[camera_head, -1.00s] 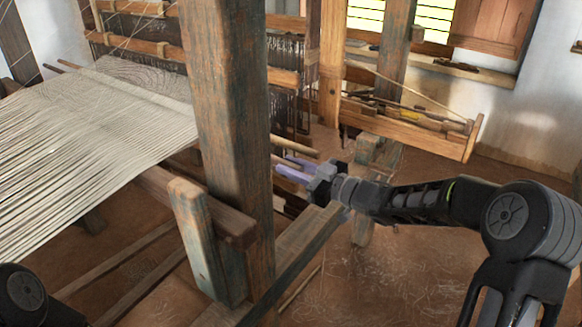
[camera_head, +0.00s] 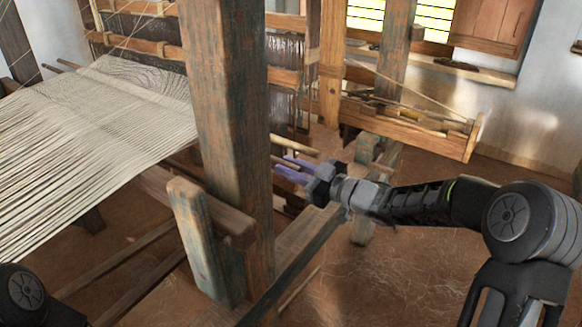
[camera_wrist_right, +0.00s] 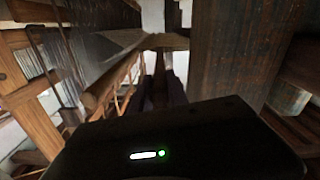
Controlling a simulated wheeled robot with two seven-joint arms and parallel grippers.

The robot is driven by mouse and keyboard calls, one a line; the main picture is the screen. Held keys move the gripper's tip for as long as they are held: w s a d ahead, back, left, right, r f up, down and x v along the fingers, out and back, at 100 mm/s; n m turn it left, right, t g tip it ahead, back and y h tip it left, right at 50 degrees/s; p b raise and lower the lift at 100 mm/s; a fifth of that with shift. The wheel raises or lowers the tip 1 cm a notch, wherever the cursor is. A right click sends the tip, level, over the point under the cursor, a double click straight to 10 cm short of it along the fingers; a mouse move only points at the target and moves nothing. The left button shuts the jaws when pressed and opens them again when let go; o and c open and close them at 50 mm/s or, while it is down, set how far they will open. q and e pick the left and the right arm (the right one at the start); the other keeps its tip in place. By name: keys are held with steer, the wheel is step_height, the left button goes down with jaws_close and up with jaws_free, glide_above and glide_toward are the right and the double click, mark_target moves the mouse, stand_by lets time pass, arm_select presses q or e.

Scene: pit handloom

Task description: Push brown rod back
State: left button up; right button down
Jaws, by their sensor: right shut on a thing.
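My right gripper (camera_head: 288,168) has purple-grey fingers and reaches in from the right, just beyond the big weathered post. It is shut on the brown rod (camera_head: 284,162), whose near end shows at the fingers. Most of the rod is hidden behind the post. In the right wrist view a brown strip of the rod (camera_wrist_right: 159,88) shows between the two dark fingers. My left gripper is out of view.
A second, paler rod (camera_head: 296,146) sticks out just above the gripper. The thick post (camera_head: 228,120) stands close on the left. White warp threads (camera_head: 95,130) spread left of it. A wooden tray-like rack (camera_head: 420,128) lies behind, to the right.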

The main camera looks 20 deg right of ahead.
steer(key=shift+s+a+b, duration=0.4)
steer(key=shift+s+a, duration=0.45)
steer(key=shift+a, duration=0.3)
steer(key=c, duration=1.3)
jaws_free()
steer(key=shift+d, duration=0.1)
